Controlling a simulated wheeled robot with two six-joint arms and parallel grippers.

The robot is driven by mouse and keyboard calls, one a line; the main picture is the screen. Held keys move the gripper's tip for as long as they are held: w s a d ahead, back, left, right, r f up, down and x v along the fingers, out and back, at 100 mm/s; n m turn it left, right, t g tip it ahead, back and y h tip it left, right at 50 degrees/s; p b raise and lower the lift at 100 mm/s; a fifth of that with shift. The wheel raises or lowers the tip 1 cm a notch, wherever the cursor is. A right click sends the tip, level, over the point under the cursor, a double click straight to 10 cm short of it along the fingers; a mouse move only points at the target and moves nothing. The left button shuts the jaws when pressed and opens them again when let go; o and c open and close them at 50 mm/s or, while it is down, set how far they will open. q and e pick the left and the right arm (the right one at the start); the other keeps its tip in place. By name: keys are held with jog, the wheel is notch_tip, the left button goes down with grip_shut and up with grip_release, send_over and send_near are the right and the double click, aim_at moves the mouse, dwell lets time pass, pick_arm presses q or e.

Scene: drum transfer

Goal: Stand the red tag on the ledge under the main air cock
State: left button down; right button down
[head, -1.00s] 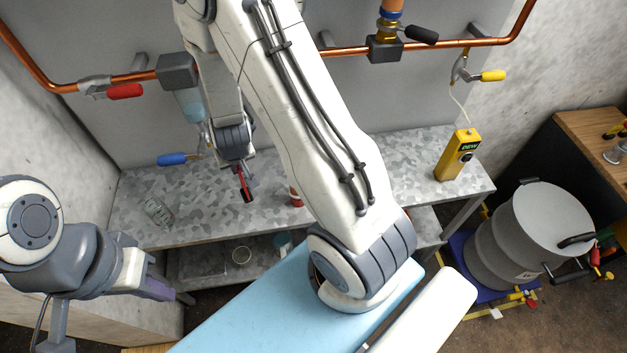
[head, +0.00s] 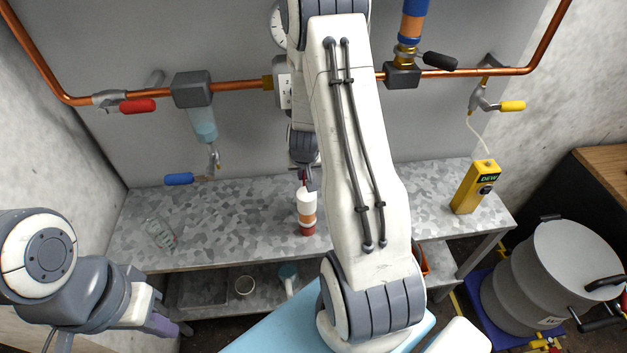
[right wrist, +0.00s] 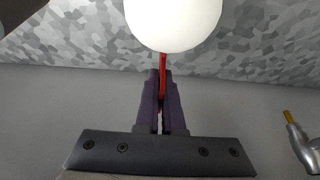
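The red tag (right wrist: 163,72) is a thin red piece seen edge-on between the purple fingers of my right gripper (right wrist: 161,100), which is shut on it. In the head view my right gripper (head: 304,176) is over the back of the bench, just behind the white-capped bottle. A red-handled cock (head: 122,105) sits on the copper pipe at left, and a black-handled cock (head: 425,63) sits right of centre. I cannot tell which is the main air cock, and no ledge is clear. My left gripper (head: 160,326) is at lower left; its finger gap is unclear.
The white-capped bottle (head: 306,212) stands on the grey bench (head: 235,235), close to my right gripper. A blue lever (head: 179,179) hangs low at left. A yellow meter (head: 474,187) stands at right, below a yellow-handled cock (head: 510,106).

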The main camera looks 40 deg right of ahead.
jog(key=d+f, duration=0.1)
jog(key=d+f+b, duration=0.1)
jog(key=d+f, duration=0.1)
jog(key=shift+s+d+f+b, duration=0.1)
jog(key=shift+d+f+b, duration=0.1)
jog(key=shift+f+b, duration=0.1)
jog(key=shift+f, duration=0.1)
jog(key=c, duration=1)
grip_release()
jog(key=shift+c, duration=0.2)
